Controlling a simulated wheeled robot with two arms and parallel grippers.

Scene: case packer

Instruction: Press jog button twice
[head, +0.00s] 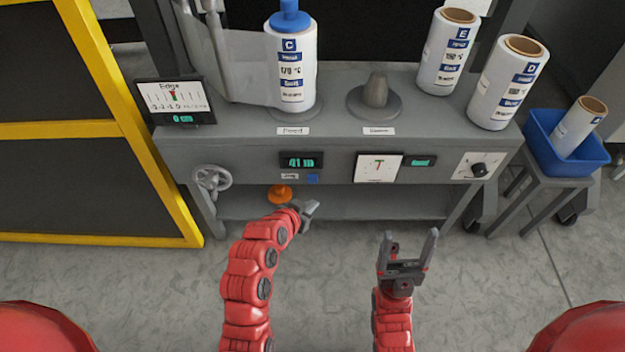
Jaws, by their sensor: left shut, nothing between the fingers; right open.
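A small blue button (313,178) is on the grey machine's front panel, beside a small white label (290,176) whose print is too small to read surely. A display (301,161) reading about 41 m is just above. My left gripper (314,205) is shut and empty, just below the blue button in the picture. Whether it touches anything there is not clear, but a gap shows between its tips and the button. My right gripper (410,240) is open and empty, lower and to the right, in front of the machine.
An orange knob (280,193) is just left of my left gripper. A handwheel (212,178) is farther left. Roll C (290,60) and rolls E (447,50) and D (508,80) stand on the machine top (345,100). A blue bin (565,158) is at right; a yellow-framed panel (120,125) is at left.

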